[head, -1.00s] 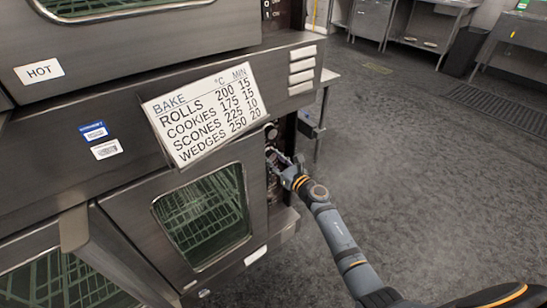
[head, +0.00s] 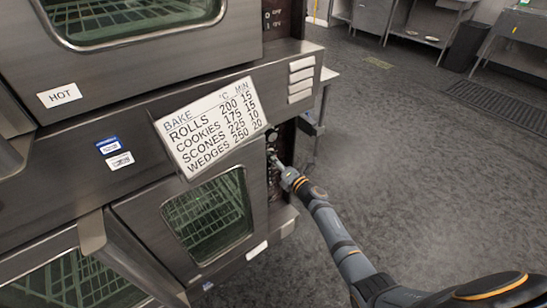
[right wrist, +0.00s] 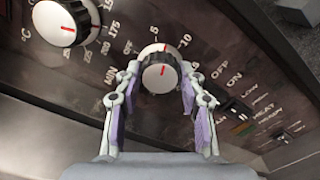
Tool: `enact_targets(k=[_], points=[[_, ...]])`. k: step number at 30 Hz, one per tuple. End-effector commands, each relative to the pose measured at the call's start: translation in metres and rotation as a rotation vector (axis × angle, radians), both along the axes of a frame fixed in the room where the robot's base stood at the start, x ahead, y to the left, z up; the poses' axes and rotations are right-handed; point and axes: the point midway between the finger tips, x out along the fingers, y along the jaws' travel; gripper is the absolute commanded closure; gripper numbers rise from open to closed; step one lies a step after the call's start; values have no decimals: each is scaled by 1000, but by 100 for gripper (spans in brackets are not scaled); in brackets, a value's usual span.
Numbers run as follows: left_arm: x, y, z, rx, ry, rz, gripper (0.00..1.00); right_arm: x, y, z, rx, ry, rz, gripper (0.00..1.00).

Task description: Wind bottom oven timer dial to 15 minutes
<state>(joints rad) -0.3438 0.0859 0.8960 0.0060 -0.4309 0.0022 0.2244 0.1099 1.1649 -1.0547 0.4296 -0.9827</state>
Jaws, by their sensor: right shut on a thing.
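The bottom oven timer dial (right wrist: 161,77) is a pale round knob with a red mark, seen in the right wrist view. Its red mark points up and slightly right, between the printed 5 and 10. My right gripper (right wrist: 160,80) is shut on it, with one finger on each side. In the head view the right gripper (head: 279,166) is at the control panel right of the bottom oven door (head: 255,190); the dial is too small to make out there. Part of the scale past 10 is hidden by the right finger. My left gripper is out of view.
A larger temperature dial (right wrist: 62,20) sits at upper left in the right wrist view, with switches (right wrist: 238,108) at right. A bake chart (head: 210,125) hangs beside the panel. A lower door handle (head: 130,255) juts out at left. The floor (head: 400,180) at right is open.

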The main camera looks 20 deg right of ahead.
Motion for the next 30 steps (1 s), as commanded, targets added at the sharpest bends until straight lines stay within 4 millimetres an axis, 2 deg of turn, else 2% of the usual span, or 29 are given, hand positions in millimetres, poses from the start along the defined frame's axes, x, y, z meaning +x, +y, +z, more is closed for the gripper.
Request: enact_targets(k=[19,30], points=[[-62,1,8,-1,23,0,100,-1,0,2,574,212,-2,92],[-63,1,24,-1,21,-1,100,-1,0,2,901,331,-2,92]])
